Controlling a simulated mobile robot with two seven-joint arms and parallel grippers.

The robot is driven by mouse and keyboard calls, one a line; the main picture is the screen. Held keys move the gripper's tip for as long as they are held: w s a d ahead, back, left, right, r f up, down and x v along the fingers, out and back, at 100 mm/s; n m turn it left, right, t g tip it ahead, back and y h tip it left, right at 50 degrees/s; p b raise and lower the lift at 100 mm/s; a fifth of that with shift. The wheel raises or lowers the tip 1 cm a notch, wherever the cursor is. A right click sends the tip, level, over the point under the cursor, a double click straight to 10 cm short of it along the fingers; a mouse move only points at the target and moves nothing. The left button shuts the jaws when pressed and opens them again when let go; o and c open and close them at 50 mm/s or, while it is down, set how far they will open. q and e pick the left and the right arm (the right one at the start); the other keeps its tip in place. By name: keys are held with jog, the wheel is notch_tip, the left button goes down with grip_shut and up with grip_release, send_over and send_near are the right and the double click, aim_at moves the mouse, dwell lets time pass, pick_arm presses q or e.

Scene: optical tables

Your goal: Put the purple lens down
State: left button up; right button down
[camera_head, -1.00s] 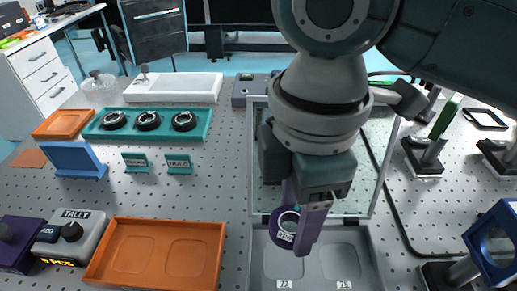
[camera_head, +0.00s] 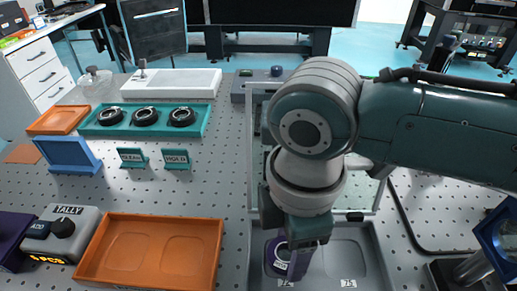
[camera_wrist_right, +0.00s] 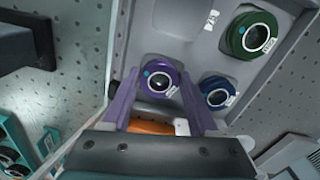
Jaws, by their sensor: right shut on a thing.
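The purple lens (camera_head: 276,256) is a round ring with a small white label, low over the grey tray (camera_head: 370,262) in the head view. My right gripper (camera_head: 300,268) points down with its purple fingers shut on the lens. In the right wrist view, the purple lens (camera_wrist_right: 160,77) sits between the two fingertips of the gripper (camera_wrist_right: 160,88), facing the camera. One finger partly hides it in the head view. I cannot tell whether its underside touches the tray floor. My left gripper is not in view.
In the right wrist view, a green lens (camera_wrist_right: 252,36) and a blue lens (camera_wrist_right: 217,91) sit in the grey tray beside the purple one. An empty orange tray (camera_head: 150,216) lies left of it. A teal holder (camera_head: 170,132) with several black rings stands farther back.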

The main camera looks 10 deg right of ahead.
jog(key=shift+c, duration=2.2)
grip_release()
pick_arm(q)
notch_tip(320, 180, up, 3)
jog(key=p, duration=0.3)
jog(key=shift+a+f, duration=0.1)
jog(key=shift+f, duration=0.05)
pick_arm(e)
notch_tip(320, 180, up, 12)
jog(key=s+a+f+m+t+y, duration=0.2)
jog(key=s+a+m+y, duration=0.2)
jog(key=s+m, duration=0.2)
jog(key=s+d+m+t+h, duration=0.1)
jog(key=s+d+m+h, duration=0.2)
jog(key=s+d+m, duration=0.3)
jog(key=d+f+m, duration=0.1)
jog(key=d+m, duration=0.2)
jog(key=d, duration=0.3)
jog(key=shift+s+d+t+h, duration=0.15)
jog(key=shift+d+t+h, duration=0.15)
jog(key=shift+d+h, duration=0.1)
